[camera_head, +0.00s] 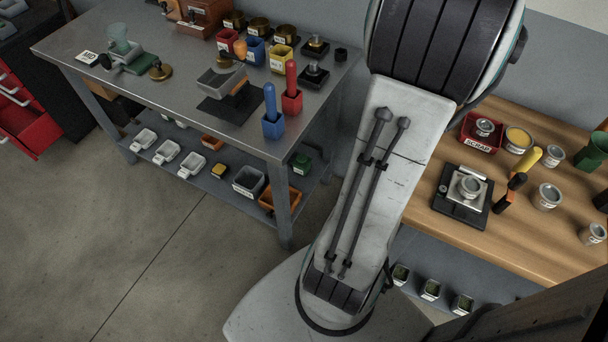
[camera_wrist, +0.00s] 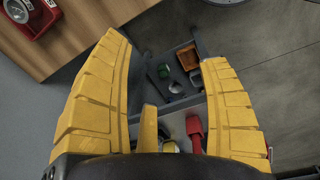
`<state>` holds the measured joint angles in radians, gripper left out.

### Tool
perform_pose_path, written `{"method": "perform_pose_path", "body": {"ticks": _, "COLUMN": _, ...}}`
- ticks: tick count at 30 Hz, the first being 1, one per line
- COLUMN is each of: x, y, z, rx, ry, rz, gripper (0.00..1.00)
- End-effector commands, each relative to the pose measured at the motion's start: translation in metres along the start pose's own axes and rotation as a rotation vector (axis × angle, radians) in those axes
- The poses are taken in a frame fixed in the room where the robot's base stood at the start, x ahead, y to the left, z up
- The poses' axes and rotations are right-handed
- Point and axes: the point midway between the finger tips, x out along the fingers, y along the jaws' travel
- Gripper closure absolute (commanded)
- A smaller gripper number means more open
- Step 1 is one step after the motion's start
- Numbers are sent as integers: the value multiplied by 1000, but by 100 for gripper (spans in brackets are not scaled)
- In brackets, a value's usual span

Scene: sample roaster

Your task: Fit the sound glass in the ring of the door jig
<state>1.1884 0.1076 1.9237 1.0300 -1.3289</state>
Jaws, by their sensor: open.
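My gripper (camera_wrist: 165,52) shows in the wrist view with its two yellow fingers wide apart and nothing between the tips. It is hidden in the head view, where my arm crosses the middle. On the wooden bench, a black base with a pale square plate (camera_head: 455,197) carries a small round metal-rimmed piece (camera_head: 469,187); it may be the door jig, but I cannot tell. A red tray marked SCRAP (camera_head: 467,143) holds another round piece (camera_head: 484,127); the tray also shows in the wrist view (camera_wrist: 40,27). I cannot tell which piece is the sound glass.
The wooden bench (camera_head: 510,240) also holds several tins and a yellow-handled tool (camera_head: 530,158). The grey metal table (camera_head: 185,100) at left carries coloured cups, a green-based device (camera_head: 137,65) and red and blue-handled tools. A lower shelf holds bins. The floor (camera_head: 130,240) at left is clear.

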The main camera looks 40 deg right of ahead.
Motion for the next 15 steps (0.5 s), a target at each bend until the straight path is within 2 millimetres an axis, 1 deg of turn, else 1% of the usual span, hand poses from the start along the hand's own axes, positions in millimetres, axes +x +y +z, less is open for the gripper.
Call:
{"method": "perform_pose_path", "body": {"ticks": 1, "x": -6, "y": -17, "z": -22, "rx": -9, "ry": 10, "rz": 12, "gripper": 30}}
{"method": "perform_pose_path", "body": {"ticks": 3, "x": -12, "y": -39, "z": -45, "rx": 2, "ry": 25, "rz": 24, "gripper": 30}}
{"method": "perform_pose_path", "body": {"ticks": 5, "x": -16, "y": -60, "z": -63, "rx": 12, "ry": 40, "rz": 33, "gripper": 30}}
{"method": "perform_pose_path", "body": {"ticks": 6, "x": -19, "y": -74, "z": -73, "rx": 18, "ry": 52, "rz": 39, "gripper": 30}}
{"method": "perform_pose_path", "body": {"ticks": 8, "x": -23, "y": -96, "z": -86, "rx": 27, "ry": 69, "rz": 43, "gripper": 30}}
{"method": "perform_pose_path", "body": {"ticks": 10, "x": -27, "y": -123, "z": -98, "rx": 39, "ry": 91, "rz": 47, "gripper": 30}}
{"method": "perform_pose_path", "body": {"ticks": 12, "x": -29, "y": -149, "z": -107, "rx": 51, "ry": 115, "rz": 47, "gripper": 30}}
{"method": "perform_pose_path", "body": {"ticks": 14, "x": -31, "y": -172, "z": -112, "rx": 60, "ry": 136, "rz": 44, "gripper": 30}}
{"method": "perform_pose_path", "body": {"ticks": 15, "x": -32, "y": -186, "z": -114, "rx": 67, "ry": 150, "rz": 41, "gripper": 30}}
